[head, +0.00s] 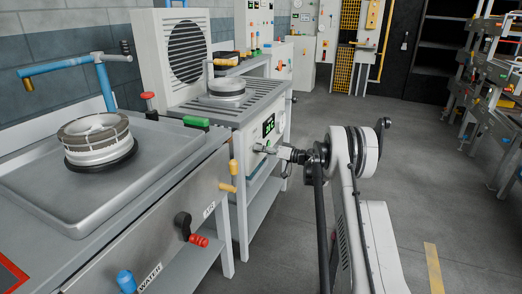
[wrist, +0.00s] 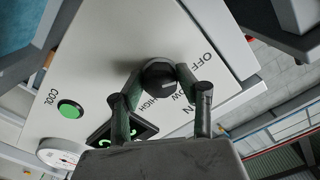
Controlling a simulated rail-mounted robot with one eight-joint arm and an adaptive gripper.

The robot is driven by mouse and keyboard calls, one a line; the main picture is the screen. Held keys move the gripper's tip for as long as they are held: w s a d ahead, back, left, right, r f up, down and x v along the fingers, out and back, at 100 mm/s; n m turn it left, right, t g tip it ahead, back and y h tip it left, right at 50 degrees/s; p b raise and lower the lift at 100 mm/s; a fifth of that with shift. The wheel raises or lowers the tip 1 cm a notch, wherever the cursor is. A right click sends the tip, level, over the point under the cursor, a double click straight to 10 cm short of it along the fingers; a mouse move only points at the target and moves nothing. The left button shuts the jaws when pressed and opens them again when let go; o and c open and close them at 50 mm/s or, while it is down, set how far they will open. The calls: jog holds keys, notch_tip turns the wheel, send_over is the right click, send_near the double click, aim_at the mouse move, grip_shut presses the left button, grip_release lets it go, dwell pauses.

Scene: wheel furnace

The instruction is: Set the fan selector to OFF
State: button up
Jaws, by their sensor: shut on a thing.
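The fan selector is a round black knob (wrist: 158,73) on the light grey panel (wrist: 100,45) in the wrist view. OFF is printed to its right, with LOW and HIGH on the side nearer my gripper, partly hidden by a finger. My gripper (wrist: 160,77) is shut on the knob, with one finger on each side. I cannot clearly tell which label the knob points to. In the head view my gripper (head: 269,150) is at the front of the cooling bench (head: 250,175), below its green display (head: 269,126); the knob is hidden there.
A green COOL button (wrist: 70,109) and a dark display (wrist: 122,133) sit close to the fingers. A water basin (head: 165,145) stands at left.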

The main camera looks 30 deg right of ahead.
jog(key=o, duration=1.1)
jog(key=shift+o, duration=0.2)
jog(key=v, duration=1.2)
